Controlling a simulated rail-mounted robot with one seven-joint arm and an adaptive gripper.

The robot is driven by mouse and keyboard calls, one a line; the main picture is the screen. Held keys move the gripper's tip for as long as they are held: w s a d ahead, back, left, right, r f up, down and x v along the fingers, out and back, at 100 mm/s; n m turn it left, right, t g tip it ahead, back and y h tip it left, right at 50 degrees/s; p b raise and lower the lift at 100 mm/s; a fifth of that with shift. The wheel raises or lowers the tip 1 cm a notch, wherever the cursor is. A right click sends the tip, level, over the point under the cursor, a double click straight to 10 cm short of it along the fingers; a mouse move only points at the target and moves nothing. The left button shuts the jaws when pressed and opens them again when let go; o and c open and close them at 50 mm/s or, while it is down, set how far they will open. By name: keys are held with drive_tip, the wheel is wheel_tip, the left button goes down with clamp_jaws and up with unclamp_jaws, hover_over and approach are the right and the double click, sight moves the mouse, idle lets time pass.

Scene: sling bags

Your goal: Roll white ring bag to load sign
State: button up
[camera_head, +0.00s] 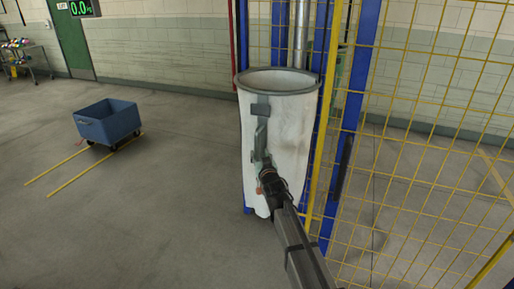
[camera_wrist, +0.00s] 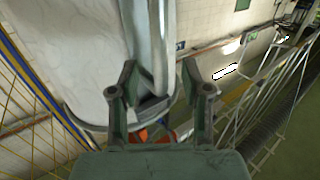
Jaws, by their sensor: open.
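The white ring bag (camera_head: 298,130) stands tall and upright with a dark ring around its open top, in front of a blue post in the head view. A dark grey patch sits on its near side below the ring. My gripper (camera_head: 261,140) is in front of this side, its fingers pointing up. In the wrist view my gripper (camera_wrist: 158,75) is open, with a grey bar and a dark block showing between or behind its fingers. The white bag (camera_wrist: 70,50) fills the upper left there. Whether the fingers touch anything is unclear. A small sign (camera_head: 62,5) hangs at top left; its text is unclear.
A green 0.0 display (camera_head: 81,8) hangs near a green door (camera_head: 68,35). A blue wheeled cart (camera_head: 108,122) stands by yellow floor lines at left. Yellow mesh fencing (camera_head: 430,110) closes off the right. The floor between cart and bag is clear.

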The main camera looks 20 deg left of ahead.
sight(258, 149)
drive_tip(key=x, duration=0.6)
drive_tip(key=shift+p, duration=0.4)
clamp_jaws()
